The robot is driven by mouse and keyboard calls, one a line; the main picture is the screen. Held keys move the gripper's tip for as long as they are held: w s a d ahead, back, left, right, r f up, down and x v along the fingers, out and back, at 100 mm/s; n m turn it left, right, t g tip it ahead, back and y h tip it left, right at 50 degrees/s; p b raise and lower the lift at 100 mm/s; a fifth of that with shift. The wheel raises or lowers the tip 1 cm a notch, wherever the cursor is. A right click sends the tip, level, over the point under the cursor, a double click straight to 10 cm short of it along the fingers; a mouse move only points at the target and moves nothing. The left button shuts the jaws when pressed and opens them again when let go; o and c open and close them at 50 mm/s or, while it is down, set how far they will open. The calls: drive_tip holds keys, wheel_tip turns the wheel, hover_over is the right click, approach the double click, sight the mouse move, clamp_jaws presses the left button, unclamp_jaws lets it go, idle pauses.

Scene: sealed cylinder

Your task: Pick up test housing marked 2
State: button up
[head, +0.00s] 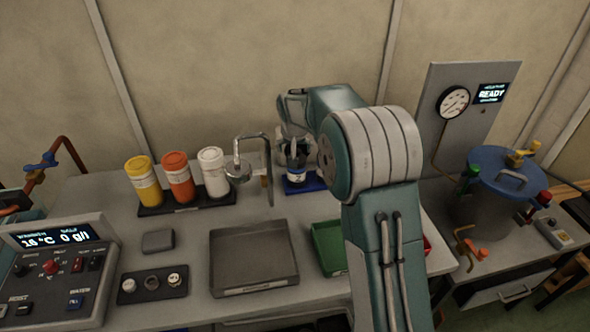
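The test housing marked 2 (298,178) stands on a small blue base (316,186) at the back of the bench. It is dark, with a white band that appears to carry a 2. My gripper (294,148) is directly above it, pointing down, with its fingers at the housing's top. The fingers are small and partly merge with the dark top, so I cannot tell whether they grip it or stand open around it. My arm hides the area to the right of the housing.
A metal hook stand (268,165) rises close left of the gripper. Yellow (143,181), orange (178,177) and white (213,172) canisters stand on a dark rack further left. A grey tray (254,284) and a green tray (322,263) lie in front. A blue-lidded vessel (488,168) is at right.

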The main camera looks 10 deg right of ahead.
sight(297, 153)
drive_tip(key=x, duration=0.5)
drive_tip(key=shift+d+f, duration=0.1)
drive_tip(key=shift+d, duration=0.25)
drive_tip(key=shift+w+f, duration=0.2)
drive_tip(key=shift+f, duration=0.25)
drive_tip(key=c, duration=1)
